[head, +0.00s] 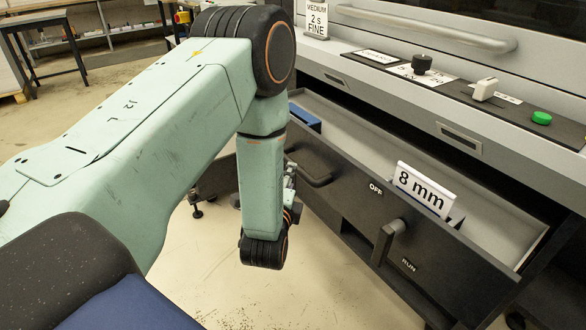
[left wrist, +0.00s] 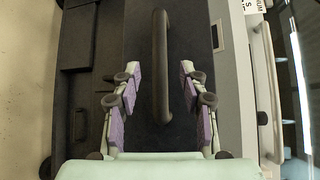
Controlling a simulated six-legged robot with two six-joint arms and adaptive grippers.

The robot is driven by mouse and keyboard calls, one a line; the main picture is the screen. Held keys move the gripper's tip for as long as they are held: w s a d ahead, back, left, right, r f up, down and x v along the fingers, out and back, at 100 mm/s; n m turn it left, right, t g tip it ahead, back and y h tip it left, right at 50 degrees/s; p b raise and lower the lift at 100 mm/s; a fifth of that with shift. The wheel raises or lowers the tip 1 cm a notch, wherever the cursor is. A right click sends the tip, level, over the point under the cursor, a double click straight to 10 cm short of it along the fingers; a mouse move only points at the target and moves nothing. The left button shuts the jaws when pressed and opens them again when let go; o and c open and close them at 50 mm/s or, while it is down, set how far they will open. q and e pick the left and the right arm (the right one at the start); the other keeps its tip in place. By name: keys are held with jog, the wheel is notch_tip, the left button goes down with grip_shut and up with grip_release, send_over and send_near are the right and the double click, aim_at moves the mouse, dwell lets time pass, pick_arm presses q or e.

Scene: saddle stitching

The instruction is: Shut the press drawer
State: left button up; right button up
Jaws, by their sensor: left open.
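The press drawer (head: 345,205) stands pulled out from the grey press, and its open top shows a light interior. Its dark front carries a bar handle (head: 312,178) toward the left end. My left gripper (head: 290,190) is beside that handle, partly hidden by my own wrist. In the left wrist view the open jaws (left wrist: 160,75) have purple pads, one on each side of the dark bar handle (left wrist: 161,40). The bar's near end reaches between the jaws, with gaps on both sides; I cannot tell the depth. My right gripper is not in view.
An "8 mm" card (head: 424,187) stands at the drawer. A lever (head: 388,241) between OFF and RUN sticks out of the front. Above are a black knob (head: 421,64), a white switch (head: 485,89) and a green button (head: 541,117). The floor at left is open.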

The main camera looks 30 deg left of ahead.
pick_arm(q)
jog(key=b+x, duration=0.1)
jog(key=x, duration=0.6)
jog(key=shift+w+b, duration=0.1)
jog(key=shift+b, duration=0.2)
jog(key=shift+d, duration=0.1)
grip_shut()
dwell(0.3)
